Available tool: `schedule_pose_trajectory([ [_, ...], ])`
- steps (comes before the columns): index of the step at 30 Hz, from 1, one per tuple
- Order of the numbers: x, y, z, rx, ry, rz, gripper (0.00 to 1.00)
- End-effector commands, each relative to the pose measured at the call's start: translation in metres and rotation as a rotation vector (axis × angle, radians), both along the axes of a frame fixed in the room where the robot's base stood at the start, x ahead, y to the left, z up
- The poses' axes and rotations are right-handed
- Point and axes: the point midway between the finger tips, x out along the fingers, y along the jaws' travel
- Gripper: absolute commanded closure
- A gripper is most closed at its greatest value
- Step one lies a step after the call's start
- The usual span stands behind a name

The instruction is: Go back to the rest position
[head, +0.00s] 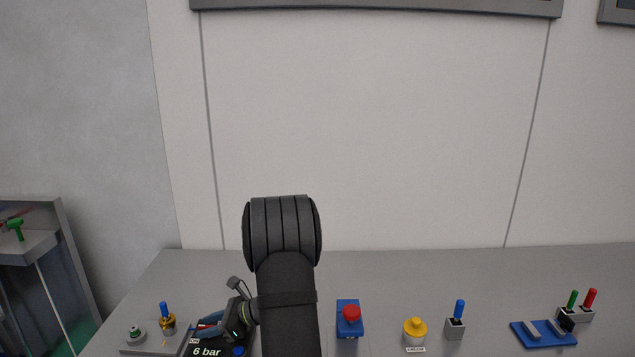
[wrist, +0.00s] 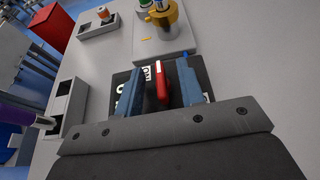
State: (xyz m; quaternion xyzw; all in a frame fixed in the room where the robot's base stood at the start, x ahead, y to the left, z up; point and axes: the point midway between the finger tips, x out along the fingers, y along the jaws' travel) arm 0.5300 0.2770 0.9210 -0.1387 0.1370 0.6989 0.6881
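My gripper (head: 207,327) is low over the left part of the bench in the head view, with my arm reaching down in front of the camera. In the wrist view its two blue fingers (wrist: 160,72) are apart. A red lever-like part (wrist: 162,84) stands between them, with a visible gap on each side. Under the fingers is a black plate with white lettering (wrist: 120,88); in the head view the black plate reads "6 bar" (head: 207,352). The lever is mostly hidden in the head view.
Left of the gripper a grey plate (head: 150,348) carries a brass fitting with a blue top (head: 168,320) and a green-topped part (head: 135,335). To the right stand a red button on a blue box (head: 349,317), a yellow knob (head: 415,329) and a blue-handled switch (head: 457,318).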

Motion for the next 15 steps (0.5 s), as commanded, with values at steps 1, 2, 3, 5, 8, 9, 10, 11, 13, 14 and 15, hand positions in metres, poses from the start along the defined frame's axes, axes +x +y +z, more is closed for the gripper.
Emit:
schedule_pose_trajectory([
  [1, -0.0003, 0.0040, -0.0015, 0.000, 0.000, 0.001, 0.65],
  [2, -0.0002, 0.0054, -0.0020, 0.000, 0.000, 0.000, 0.65],
  [3, 0.0000, 0.0069, -0.0027, 0.000, -0.001, 0.000, 0.65],
  [5, 0.0001, 0.0083, -0.0034, 0.000, -0.001, -0.001, 0.65],
  [8, 0.0001, 0.0079, -0.0033, -0.001, -0.001, -0.005, 0.65],
  [9, 0.0002, 0.0078, -0.0032, -0.001, -0.001, -0.005, 0.65],
  [10, 0.0002, 0.0078, -0.0032, -0.001, -0.001, -0.005, 0.65],
  [11, 0.0002, 0.0078, -0.0032, 0.000, -0.001, -0.005, 0.65],
  [13, 0.0002, 0.0077, -0.0031, 0.000, -0.001, -0.005, 0.65],
  [14, 0.0002, 0.0076, -0.0030, 0.000, -0.001, -0.005, 0.65],
  [15, 0.0002, 0.0072, -0.0029, 0.000, -0.001, -0.005, 0.65],
])
